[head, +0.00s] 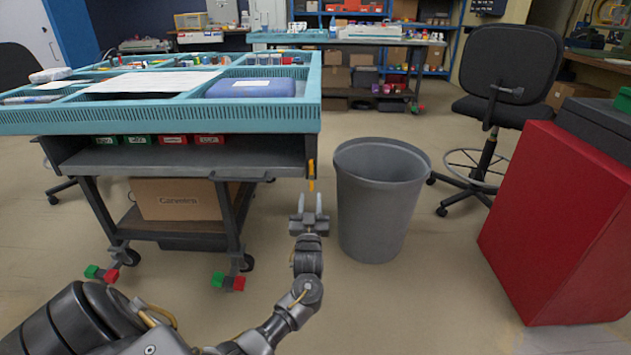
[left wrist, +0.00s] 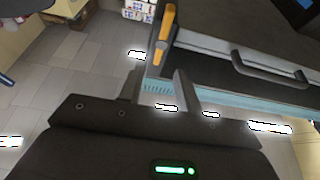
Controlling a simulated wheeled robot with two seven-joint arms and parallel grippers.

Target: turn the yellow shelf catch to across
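The yellow shelf catch (head: 311,175) is at the right end of the shelf (head: 255,158) under the blue-green bench top. It looks upright in the head view. In the left wrist view the catch (left wrist: 164,30) is a long yellow-orange bar with a round pivot, beside the shelf's dark corner. My left gripper (head: 311,200) is just below the catch in the head view, fingers pointing up towards it. Its two fingers (left wrist: 158,82) are apart with nothing between them. A gap to the catch seems to show, but contact is hard to judge. My right gripper is not in view.
A grey bin (head: 380,200) stands close right of my left gripper. A red cabinet (head: 560,225) is farther right, and a black chair (head: 500,80) is behind. A dark handle (left wrist: 265,70) runs along the shelf front. A cardboard box (head: 180,200) sits below. Floor ahead of the bin is clear.

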